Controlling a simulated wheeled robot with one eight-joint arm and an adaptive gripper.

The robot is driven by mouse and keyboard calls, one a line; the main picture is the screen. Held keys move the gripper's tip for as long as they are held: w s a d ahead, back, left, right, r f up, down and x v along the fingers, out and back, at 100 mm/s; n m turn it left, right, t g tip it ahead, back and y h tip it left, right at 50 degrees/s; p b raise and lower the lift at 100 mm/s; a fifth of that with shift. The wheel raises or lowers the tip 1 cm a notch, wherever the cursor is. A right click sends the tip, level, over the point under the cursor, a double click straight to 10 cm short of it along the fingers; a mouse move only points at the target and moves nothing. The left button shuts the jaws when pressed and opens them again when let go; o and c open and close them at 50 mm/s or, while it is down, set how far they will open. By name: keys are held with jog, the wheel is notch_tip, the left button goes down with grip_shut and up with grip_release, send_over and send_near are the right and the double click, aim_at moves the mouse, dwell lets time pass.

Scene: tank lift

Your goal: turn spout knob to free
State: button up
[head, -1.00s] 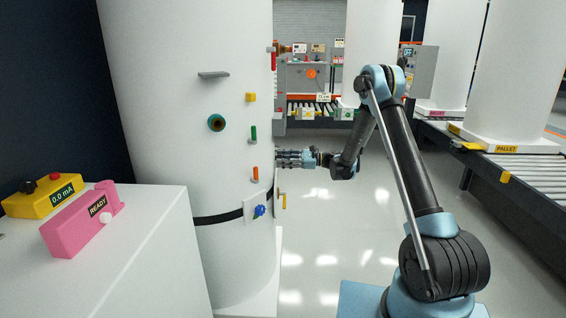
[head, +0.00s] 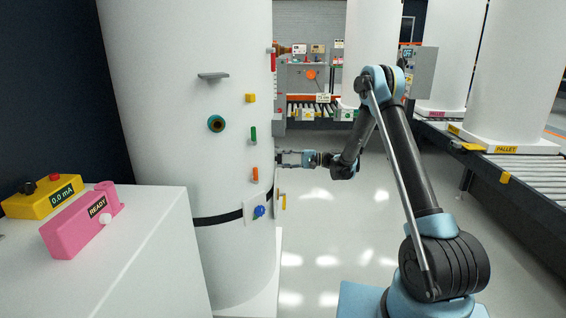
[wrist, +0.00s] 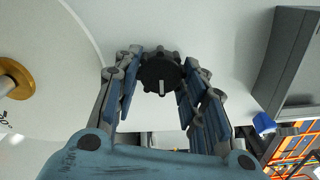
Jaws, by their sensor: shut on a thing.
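The spout knob (wrist: 160,73) is a dark, lobed knob with a pale pointer mark, seen in the wrist view against the white tank. The mark points down in that picture. My gripper (wrist: 159,80) has its two fingers on either side of the knob and is shut on it. In the head view my gripper (head: 281,159) reaches left to the right edge of the tank (head: 165,120).
The tank front carries a grey ledge (head: 213,75), a dark round port (head: 216,123) and a blue knob (head: 259,211). A white cabinet (head: 150,250) stands at the left. Clear floor (head: 320,240) lies between the tank and my arm.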

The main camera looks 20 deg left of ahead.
jog(key=n, duration=1.4)
jog(key=shift+s+r, duration=0.15)
jog(key=shift+n, duration=0.3)
jog(key=o, duration=1.1)
jog(key=shift+c, duration=0.2)
jog(key=shift+d, duration=0.1)
jog(key=v, duration=1.2)
